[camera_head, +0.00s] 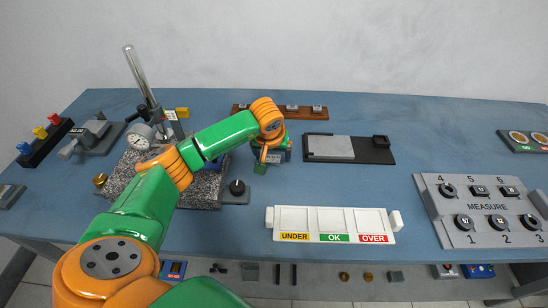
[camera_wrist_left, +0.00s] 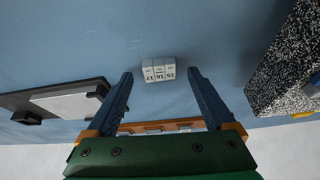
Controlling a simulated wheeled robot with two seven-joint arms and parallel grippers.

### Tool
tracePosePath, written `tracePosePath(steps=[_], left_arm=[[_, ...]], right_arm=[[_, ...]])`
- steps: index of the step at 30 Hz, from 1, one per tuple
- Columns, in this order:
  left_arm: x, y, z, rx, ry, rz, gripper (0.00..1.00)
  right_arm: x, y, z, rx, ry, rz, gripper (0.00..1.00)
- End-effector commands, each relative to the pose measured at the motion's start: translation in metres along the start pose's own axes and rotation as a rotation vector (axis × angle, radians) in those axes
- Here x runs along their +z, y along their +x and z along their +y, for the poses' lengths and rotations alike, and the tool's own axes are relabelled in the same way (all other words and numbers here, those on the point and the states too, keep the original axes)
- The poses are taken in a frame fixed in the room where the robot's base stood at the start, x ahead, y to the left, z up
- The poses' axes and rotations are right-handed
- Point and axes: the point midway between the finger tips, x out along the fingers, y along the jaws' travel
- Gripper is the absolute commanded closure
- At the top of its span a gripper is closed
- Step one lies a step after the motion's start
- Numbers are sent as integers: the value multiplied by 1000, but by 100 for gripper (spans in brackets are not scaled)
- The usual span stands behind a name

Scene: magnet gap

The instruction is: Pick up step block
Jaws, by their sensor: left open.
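The step block (camera_wrist_left: 158,69) is a small pale grey block with stepped faces marked 15, 16 and 17. In the left wrist view it lies on the blue table, between and just beyond the fingertips. My left gripper (camera_wrist_left: 161,73) is open, with one dark blue finger on each side of the block and a visible gap on both sides. In the head view my left gripper (camera_head: 273,155) points down over the middle of the table and mostly hides the block. My right gripper does not show.
A granite plate (camera_head: 205,197) with a dial gauge stand is on the left. A wooden rack (camera_head: 240,111) stands behind the gripper, a black tray (camera_head: 378,155) to its right. A white UNDER/OK/OVER sorter (camera_head: 334,218) and grey MEASURE board (camera_head: 440,204) are nearer. Bare table lies between.

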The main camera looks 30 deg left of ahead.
Motion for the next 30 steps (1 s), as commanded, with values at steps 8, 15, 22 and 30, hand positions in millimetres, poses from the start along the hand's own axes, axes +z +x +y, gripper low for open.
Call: tracePosePath(steps=[8, 15, 22, 30], left_arm=[[0, 10, 0, 0, 1, 2, 12], [0, 9, 0, 0, 1, 2, 75], [0, 9, 0, 1, 0, 2, 100], [-4, 1, 0, 2, -1, 5, 100]], right_arm=[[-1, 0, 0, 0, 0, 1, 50], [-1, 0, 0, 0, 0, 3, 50], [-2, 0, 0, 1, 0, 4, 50], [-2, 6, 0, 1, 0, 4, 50]])
